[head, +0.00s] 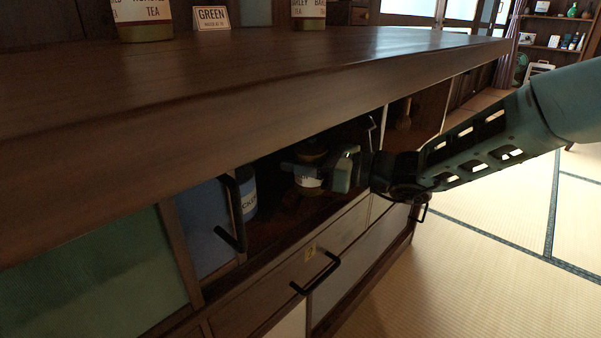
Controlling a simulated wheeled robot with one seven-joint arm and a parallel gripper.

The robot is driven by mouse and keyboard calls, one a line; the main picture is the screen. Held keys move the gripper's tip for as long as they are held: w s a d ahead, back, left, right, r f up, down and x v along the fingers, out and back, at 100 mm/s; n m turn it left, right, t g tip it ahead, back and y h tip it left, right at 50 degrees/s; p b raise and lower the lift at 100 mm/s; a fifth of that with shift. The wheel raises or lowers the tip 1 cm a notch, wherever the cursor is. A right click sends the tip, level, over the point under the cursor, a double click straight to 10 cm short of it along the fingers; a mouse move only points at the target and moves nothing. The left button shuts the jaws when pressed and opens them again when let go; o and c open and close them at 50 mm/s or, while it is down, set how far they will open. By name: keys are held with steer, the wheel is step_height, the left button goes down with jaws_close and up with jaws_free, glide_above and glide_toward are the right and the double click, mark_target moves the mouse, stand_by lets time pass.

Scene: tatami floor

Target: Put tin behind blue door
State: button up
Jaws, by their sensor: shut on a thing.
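A tin (307,183) with a pale label and a brownish lid is inside the open part of the cabinet. The blue door (205,228), with a black handle, is at the left of the opening. A second tin (249,195) with a partly hidden label stands just right of the blue door's edge, and the door covers part of it.
The brown counter (250,85) overhangs the opening. A green door (90,275) is left of the blue one. A drawer (285,290) with a black handle is below. A brush-like object (404,116) is farther right. Tatami floor is clear at right.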

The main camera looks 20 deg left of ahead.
steer(key=shift+a+f+b, duration=0.2)
steer(key=shift+f+b, duration=0.1)
steer(key=shift+f, duration=0.15)
steer(key=shift+w+r, duration=0.1)
steer(key=shift+r, duration=0.05)
steer(key=shift+f, duration=0.2)
steer(key=o, duration=1.6)
steer(key=shift+c, duration=0.2)
